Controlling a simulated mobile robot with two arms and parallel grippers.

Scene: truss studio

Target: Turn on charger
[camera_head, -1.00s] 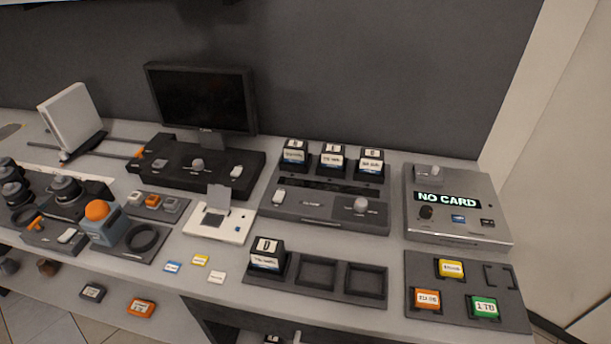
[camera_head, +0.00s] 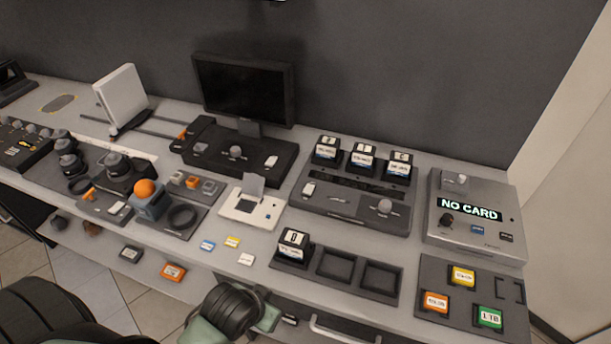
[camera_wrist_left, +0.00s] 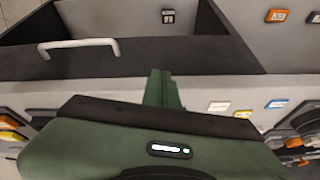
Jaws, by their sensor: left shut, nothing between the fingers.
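The charger (camera_head: 340,206) looks to be the grey unit at the centre right of the bench in the head view. Three labelled black batteries (camera_head: 363,158) stand in its top. It has a white rocker switch (camera_head: 309,188) at its left and a round knob (camera_head: 384,206) at its right; its dark strip shows no light. My left gripper is shut and empty in the left wrist view (camera_wrist_left: 160,88), over the bench front near the small cards. In the head view my left arm shows low at the bottom, apart from the charger; its fingertips are not clear. My right gripper is out of view.
A battery tray (camera_head: 333,265) with one battery lies before the charger. A "NO CARD" unit (camera_head: 477,222) stands right, a printer-like white box (camera_head: 252,208) left. Small cards (camera_head: 232,242) lie near the front edge. A white handle (camera_wrist_left: 80,47) is on an open drawer below.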

